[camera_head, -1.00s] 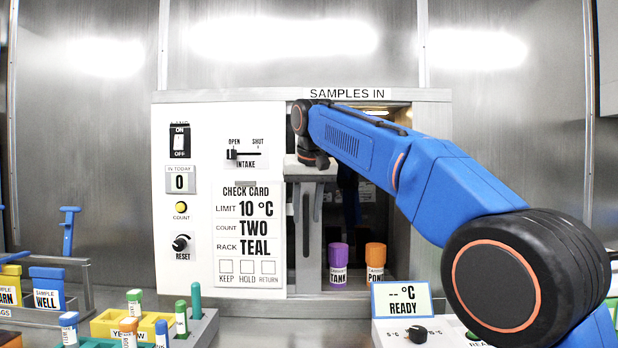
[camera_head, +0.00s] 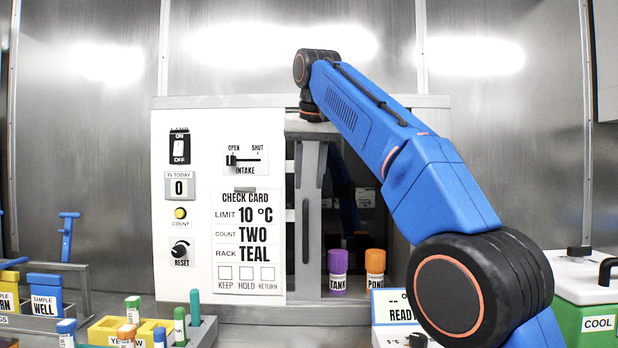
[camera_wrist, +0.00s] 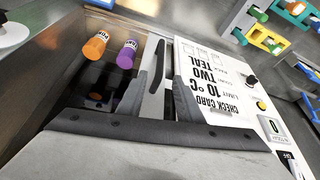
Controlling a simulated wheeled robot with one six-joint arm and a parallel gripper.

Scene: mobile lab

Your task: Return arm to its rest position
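My blue arm reaches from the lower right to the intake opening of the white SAMPLES IN panel (camera_head: 205,270). My grey gripper (camera_head: 310,175) points down in front of the opening's left side. Its fingers look apart with nothing held between them. In the wrist view the gripper (camera_wrist: 158,78) shows two dark fingers, with a grey upright panel and dark handle (camera_wrist: 158,65) beyond. Whether they touch the handle cannot be told. Inside the opening stand a purple TANK container (camera_head: 337,272) and an orange POND container (camera_head: 375,272), both clear of the fingers.
A readout box (camera_head: 395,308) stands below the opening, partly behind my arm. A green COOL box (camera_head: 597,320) is at right. A yellow rack (camera_head: 105,330) with several capped tubes and a holder with a blue WELL container (camera_head: 46,295) are at lower left. Space above the panel is clear.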

